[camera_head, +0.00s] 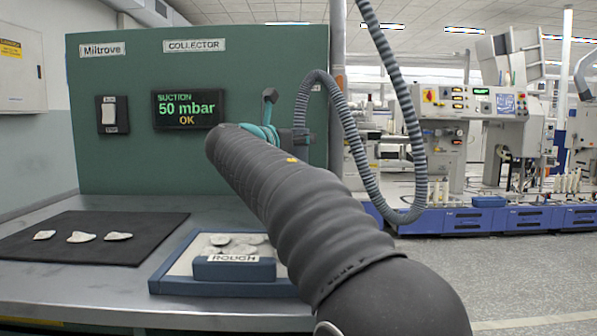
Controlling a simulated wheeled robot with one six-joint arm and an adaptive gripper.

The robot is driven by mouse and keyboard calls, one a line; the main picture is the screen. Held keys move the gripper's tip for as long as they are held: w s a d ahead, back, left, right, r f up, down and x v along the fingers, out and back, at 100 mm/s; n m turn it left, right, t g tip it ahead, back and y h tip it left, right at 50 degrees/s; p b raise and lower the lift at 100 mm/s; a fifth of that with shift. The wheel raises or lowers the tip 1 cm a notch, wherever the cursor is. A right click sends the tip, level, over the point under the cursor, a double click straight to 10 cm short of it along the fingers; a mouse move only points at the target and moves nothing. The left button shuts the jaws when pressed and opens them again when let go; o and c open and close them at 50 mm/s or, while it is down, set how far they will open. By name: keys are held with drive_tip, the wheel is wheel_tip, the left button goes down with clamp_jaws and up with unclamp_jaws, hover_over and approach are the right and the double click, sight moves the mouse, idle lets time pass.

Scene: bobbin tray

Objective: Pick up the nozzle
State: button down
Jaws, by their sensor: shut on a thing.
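My arm reaches from the bottom right up toward the green panel and hides much of its own end. My gripper (262,132), teal where it shows past the arm, is shut on the nozzle (297,137) in front of the panel's right part. The nozzle is a dark grey piece at the end of a ribbed grey hose (337,98). The finger contact is mostly hidden. A dark rounded piece (270,95) sticks up just above the gripper; I cannot tell whether it belongs to the nozzle or a holder.
The green panel (125,150) carries a display (188,109) reading "SUCTION 50 mbar OK" and a switch (112,114). A blue-rimmed tray (235,270) labelled ROUGH holds several pale pieces. A dark mat (155,222) bears three pale pieces. The hose loops down at right.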

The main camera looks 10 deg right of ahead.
wheel_tip(320, 180, up, 10)
drive_tip(key=p, duration=0.4)
wheel_tip(320, 180, up, 3)
drive_tip(key=p, duration=0.4)
drive_tip(key=shift+r, duration=0.2)
idle(0.5)
